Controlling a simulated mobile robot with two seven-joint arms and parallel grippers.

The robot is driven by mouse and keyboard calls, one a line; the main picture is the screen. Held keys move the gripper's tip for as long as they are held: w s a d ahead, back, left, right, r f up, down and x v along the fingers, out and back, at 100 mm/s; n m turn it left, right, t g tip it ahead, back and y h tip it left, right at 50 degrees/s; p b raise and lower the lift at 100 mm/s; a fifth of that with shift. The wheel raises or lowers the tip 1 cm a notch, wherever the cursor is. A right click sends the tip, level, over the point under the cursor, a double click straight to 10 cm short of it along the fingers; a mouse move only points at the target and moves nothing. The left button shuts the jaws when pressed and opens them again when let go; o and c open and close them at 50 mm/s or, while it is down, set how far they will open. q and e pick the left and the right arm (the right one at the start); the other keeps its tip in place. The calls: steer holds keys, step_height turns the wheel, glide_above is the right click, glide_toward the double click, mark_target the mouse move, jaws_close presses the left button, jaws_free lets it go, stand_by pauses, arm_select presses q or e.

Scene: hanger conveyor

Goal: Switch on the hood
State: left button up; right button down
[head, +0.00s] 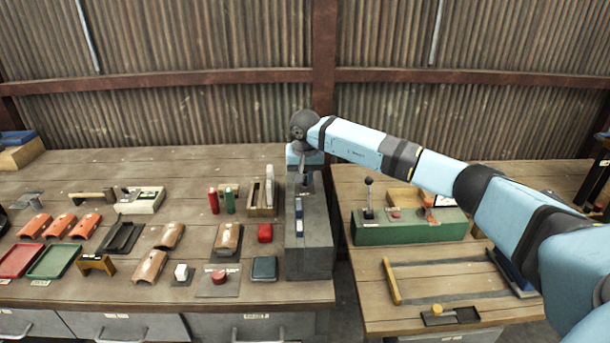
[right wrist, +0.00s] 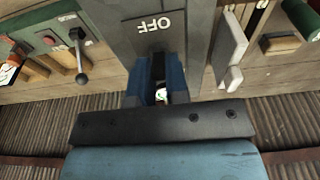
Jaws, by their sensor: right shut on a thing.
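A tall grey box (head: 308,240) stands at the right edge of the left bench. Its grey panel (right wrist: 120,35) with the label OFF (right wrist: 153,24) shows in the right wrist view. My right gripper (head: 304,181) reaches down onto the upper part of this box. In the right wrist view, its two dark blue fingers (right wrist: 157,92) are close together at the panel beside the OFF label. They are shut on a small part of the switch, mostly hidden between them; a bit of white and green shows there. My left gripper is not in view.
Right of the box, across a gap, a green box (head: 410,232) carries a black-knobbed lever (head: 369,196). A corrugated wall closes the back.

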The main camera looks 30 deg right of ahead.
steer(key=shift+w+d+r+g+y, duration=0.1)
steer(key=shift+w+d+g+y, duration=0.1)
steer(key=shift+w+g+y, duration=0.4)
steer(key=shift+d+g+y+b, duration=0.15)
steer(key=shift+g+y+b, duration=0.2)
steer(key=shift+g, duration=0.55)
steer(key=shift+w+d+f+g+y+b, duration=0.1)
steer(key=shift+w+f+g+y+b, duration=0.25)
steer(key=shift+g+b, duration=0.35)
steer(key=shift+w+d+g+y+b, duration=0.2)
steer(key=shift+g+y+b, duration=0.4)
steer(key=shift+g+b, duration=0.45)
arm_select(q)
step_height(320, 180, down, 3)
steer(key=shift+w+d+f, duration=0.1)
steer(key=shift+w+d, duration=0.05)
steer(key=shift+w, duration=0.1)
arm_select(e)
steer(key=c, duration=1.2)
jaws_free()
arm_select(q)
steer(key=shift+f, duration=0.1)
arm_select(e)
steer(key=shift+o, duration=0.4)
